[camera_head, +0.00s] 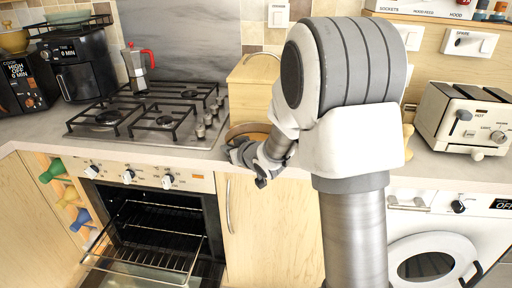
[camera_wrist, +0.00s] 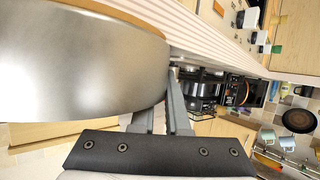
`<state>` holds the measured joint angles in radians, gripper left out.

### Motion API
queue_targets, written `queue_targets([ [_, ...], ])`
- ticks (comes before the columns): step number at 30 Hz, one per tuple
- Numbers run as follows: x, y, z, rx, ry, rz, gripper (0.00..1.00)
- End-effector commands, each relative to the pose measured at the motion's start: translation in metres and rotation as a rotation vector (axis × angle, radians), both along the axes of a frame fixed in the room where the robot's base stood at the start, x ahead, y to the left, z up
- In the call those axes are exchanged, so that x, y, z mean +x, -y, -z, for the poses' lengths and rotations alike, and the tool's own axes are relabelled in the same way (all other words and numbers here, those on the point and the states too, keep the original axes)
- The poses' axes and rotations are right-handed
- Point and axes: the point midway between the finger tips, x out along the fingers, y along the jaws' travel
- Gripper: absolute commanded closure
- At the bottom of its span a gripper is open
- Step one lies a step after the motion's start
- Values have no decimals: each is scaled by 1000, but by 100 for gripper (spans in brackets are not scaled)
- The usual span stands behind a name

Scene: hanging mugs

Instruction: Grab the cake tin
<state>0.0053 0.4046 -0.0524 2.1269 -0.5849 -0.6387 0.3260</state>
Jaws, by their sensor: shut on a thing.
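The cake tin (camera_wrist: 80,75) fills the upper left of the wrist view, a round silver metal wall with an orange-brown rim. In the head view the tin (camera_head: 250,128) shows at the counter's front edge, partly hidden by my gripper and arm. My gripper (camera_head: 242,158) is at the tin's near side. In the wrist view my gripper (camera_wrist: 172,90) has its fingers at the right end of the tin's wall, shut on it. The exact contact at the fingertips is partly hidden.
A pale yellow box (camera_head: 252,88) stands behind the tin. The gas hob (camera_head: 150,118) with a moka pot (camera_head: 138,68) is to the left. Below it the oven door (camera_head: 140,262) hangs open. A toaster (camera_head: 462,122) stands on the right.

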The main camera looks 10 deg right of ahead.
Motion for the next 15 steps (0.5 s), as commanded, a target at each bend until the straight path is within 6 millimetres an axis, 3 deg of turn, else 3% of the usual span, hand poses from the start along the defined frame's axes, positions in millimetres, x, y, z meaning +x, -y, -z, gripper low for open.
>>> queue_targets([
  [9, -2, 3, 5, -3, -12, 6, 100],
  [15, -1, 3, -6, -3, -9, 5, 100],
])
